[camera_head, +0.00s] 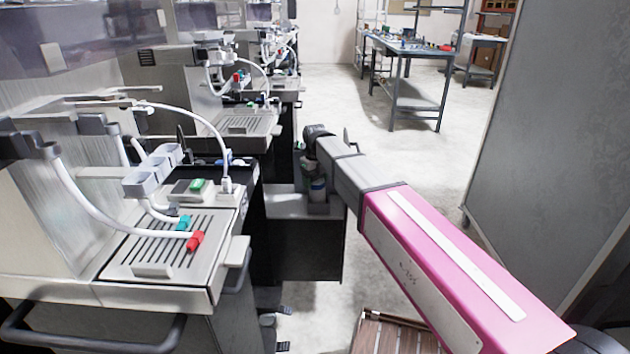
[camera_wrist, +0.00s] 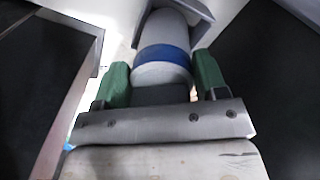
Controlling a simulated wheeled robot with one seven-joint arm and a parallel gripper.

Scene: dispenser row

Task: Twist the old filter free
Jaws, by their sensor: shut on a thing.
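The filter (camera_wrist: 162,75) is a grey cylinder with a blue band, in the upper middle of the wrist view. Its far end sits against a grey bracket or housing. My gripper (camera_wrist: 165,78) has green fingers on both sides of the cylinder and is shut on it. In the head view a pale cylinder with a blue band (camera_head: 318,187) shows at the end of my arm, low beside the dispenser row. My fingertips are mostly hidden there by my arm.
The nearest dispenser (camera_head: 170,245) with red and teal nozzles stands at left, with more dispensers behind it. A dark cabinet side (camera_head: 303,250) stands below the grip. A grey panel (camera_head: 545,130) rises at right. A slatted wooden thing (camera_head: 395,332) lies at the bottom. The floor between is clear.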

